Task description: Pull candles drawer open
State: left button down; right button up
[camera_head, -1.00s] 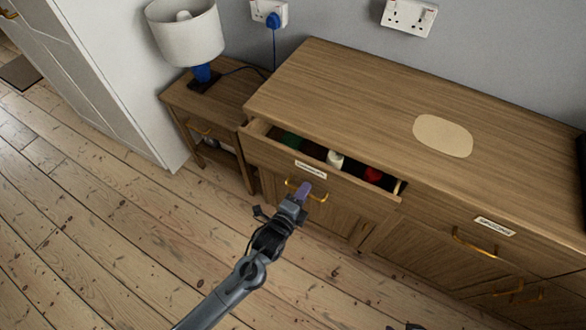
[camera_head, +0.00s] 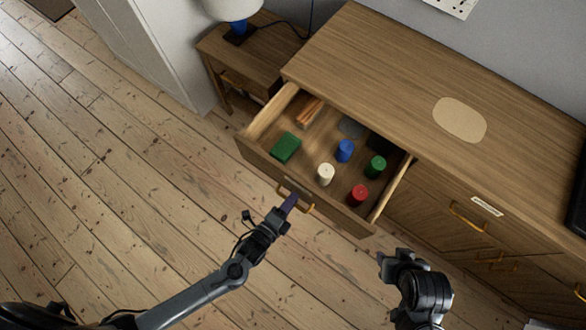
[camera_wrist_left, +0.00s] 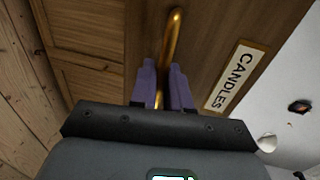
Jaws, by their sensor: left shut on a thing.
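The candles drawer (camera_head: 262,163) stands well out from the wooden sideboard (camera_head: 385,75). Its "CANDLES" label (camera_wrist_left: 232,77) reads clearly in the left wrist view. My left gripper (camera_head: 289,202) is shut on the brass handle (camera_head: 308,207) on the drawer front. In the left wrist view the purple fingers (camera_wrist_left: 163,85) sit on either side of the handle bar (camera_wrist_left: 173,38). Inside are white (camera_head: 326,174), blue (camera_head: 345,151), green (camera_head: 376,166) and red (camera_head: 359,194) candles, and a green box (camera_head: 286,147). My right gripper (camera_head: 383,262) is empty-looking, right of the drawer; its jaw gap is unclear.
A side table (camera_head: 222,52) with a lamp (camera_head: 232,8) stands left of the sideboard. Another drawer handle (camera_head: 467,219) is on the right. Bare floorboards (camera_head: 130,180) lie clear in front and to the left.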

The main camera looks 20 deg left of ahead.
pick_arm(q)
jog(key=shift+s, duration=0.1)
jog(key=c, duration=1.4)
grip_release()
jog(key=shift+o, duration=0.2)
jog(key=shift+s, duration=0.1)
jog(key=p+v, duration=0.2)
jog(key=v, duration=0.8)
jog(key=shift+s+a+r, duration=0.15)
jog(key=shift+s, duration=0.1)
